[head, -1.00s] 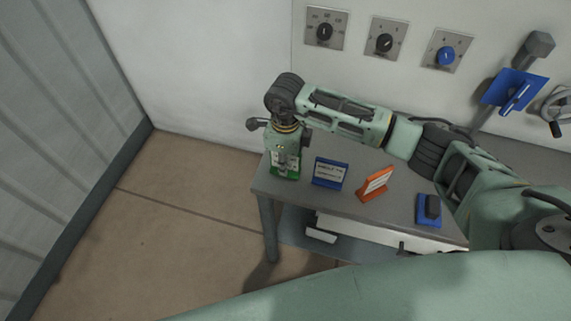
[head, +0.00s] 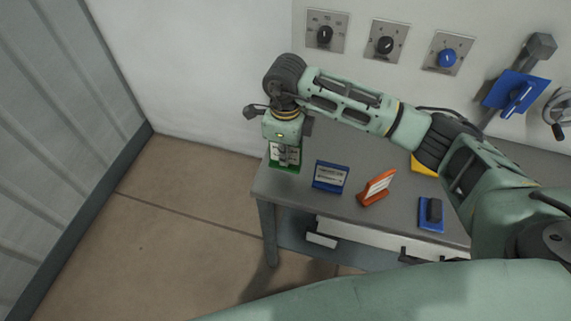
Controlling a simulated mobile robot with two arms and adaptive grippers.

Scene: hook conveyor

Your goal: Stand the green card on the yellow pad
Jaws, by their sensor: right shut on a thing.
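The green card (head: 285,167) is at the left end of the grey table, with a white face and a green lower edge. My right gripper (head: 284,150) is shut on it from above and hides part of its face. Whether the card touches the tabletop is hard to tell. The yellow pad (head: 424,167) shows as a small yellow corner on the table, mostly hidden behind my right forearm. My left gripper is not in view.
On the grey table (head: 359,158) stand a blue card (head: 331,176), an orange card (head: 376,187) and a blue block with a dark handle (head: 431,213). Dials (head: 386,42) and a blue lever (head: 516,93) are on the wall behind. Floor is clear at left.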

